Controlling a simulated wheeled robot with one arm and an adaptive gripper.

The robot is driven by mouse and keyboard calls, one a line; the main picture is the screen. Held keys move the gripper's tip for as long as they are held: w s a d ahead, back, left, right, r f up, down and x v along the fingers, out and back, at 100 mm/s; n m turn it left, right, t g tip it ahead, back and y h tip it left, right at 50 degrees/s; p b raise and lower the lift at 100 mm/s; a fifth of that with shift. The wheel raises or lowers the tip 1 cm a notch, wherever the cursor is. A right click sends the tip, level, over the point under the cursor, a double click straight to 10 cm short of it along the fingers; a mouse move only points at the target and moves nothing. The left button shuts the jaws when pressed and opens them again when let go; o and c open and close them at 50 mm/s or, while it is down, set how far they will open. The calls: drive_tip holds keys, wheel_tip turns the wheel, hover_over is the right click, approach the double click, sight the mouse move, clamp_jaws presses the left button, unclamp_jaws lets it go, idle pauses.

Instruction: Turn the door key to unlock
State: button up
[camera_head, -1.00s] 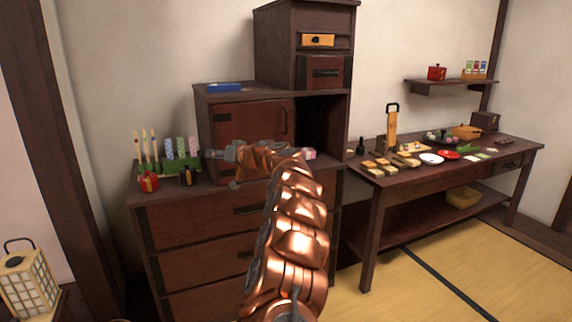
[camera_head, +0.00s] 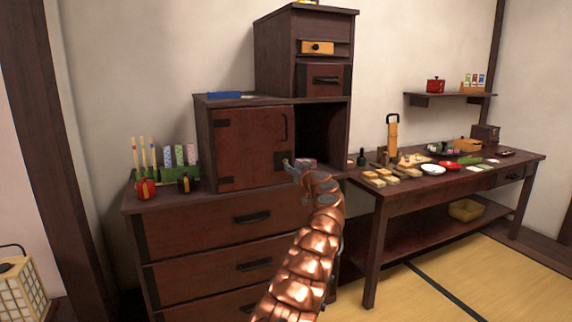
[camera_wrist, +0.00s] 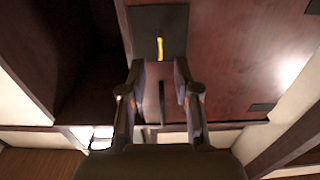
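The door (camera_head: 245,148) is the closed red-brown cabinet door on the chest, with a dark handle near its right edge. In the wrist view, the door (camera_wrist: 235,60) shows upside down. A black plate (camera_wrist: 145,22) at its edge carries a narrow yellow piece (camera_wrist: 160,47), which looks like the key seen edge-on. My gripper (camera_wrist: 159,68) is open and empty, its fingers apart just short of the yellow piece.
The dark open niche (camera_head: 321,133) is right of the door. The cabinet stands on a drawer chest (camera_head: 205,253). Red and black small pots (camera_head: 145,188) and a green rack (camera_head: 188,172) stand left of it. A food table (camera_head: 400,190) stands right.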

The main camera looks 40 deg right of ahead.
drive_tip(key=shift+p+x, duration=1.75)
drive_tip(key=shift+x, duration=1.55)
drive_tip(key=shift+w+d, duration=0.1)
drive_tip(key=shift+c, duration=0.3)
clamp_jaws()
